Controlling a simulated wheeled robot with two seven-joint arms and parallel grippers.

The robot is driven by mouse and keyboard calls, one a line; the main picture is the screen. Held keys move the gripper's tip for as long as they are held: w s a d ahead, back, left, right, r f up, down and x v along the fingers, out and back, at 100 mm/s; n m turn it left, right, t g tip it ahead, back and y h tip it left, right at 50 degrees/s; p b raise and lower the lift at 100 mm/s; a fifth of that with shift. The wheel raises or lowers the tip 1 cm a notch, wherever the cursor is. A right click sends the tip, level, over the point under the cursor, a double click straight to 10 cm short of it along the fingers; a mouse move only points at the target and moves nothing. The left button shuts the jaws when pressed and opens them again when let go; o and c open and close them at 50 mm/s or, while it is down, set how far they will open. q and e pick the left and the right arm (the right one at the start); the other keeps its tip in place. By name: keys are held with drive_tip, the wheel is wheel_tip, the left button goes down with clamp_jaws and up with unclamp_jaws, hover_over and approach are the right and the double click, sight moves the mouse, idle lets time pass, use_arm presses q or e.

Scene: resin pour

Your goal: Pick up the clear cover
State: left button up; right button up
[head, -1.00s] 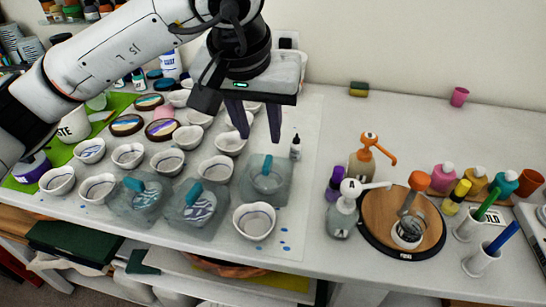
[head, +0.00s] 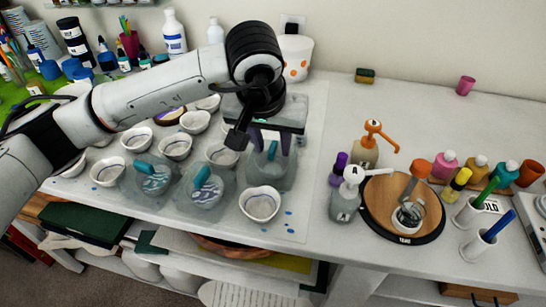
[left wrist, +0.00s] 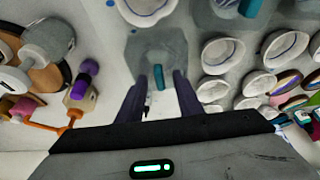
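Several clear covers with teal handles stand on the white table in the head view. One clear cover (head: 282,178) is at the right of the group, below my left gripper (head: 272,150). The gripper points down with its two dark fingers apart around the level of the teal handle (head: 272,151). In the left wrist view the handle (left wrist: 159,77) shows between the open fingertips (left wrist: 160,82), not clasped. The cover's body (left wrist: 140,46) is translucent. Two other covers, at the middle (head: 207,192) and left (head: 152,181), sit over bowls. My right gripper is not in view.
A white bowl (head: 261,204) stands close in front of the cover. Several more bowls (head: 175,147) fill the area left and behind. Pump bottles (head: 346,200) and a round wooden board (head: 415,228) are to the right.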

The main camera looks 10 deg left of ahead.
use_arm(q)
clamp_jaws()
drive_tip(key=shift+r, duration=0.1)
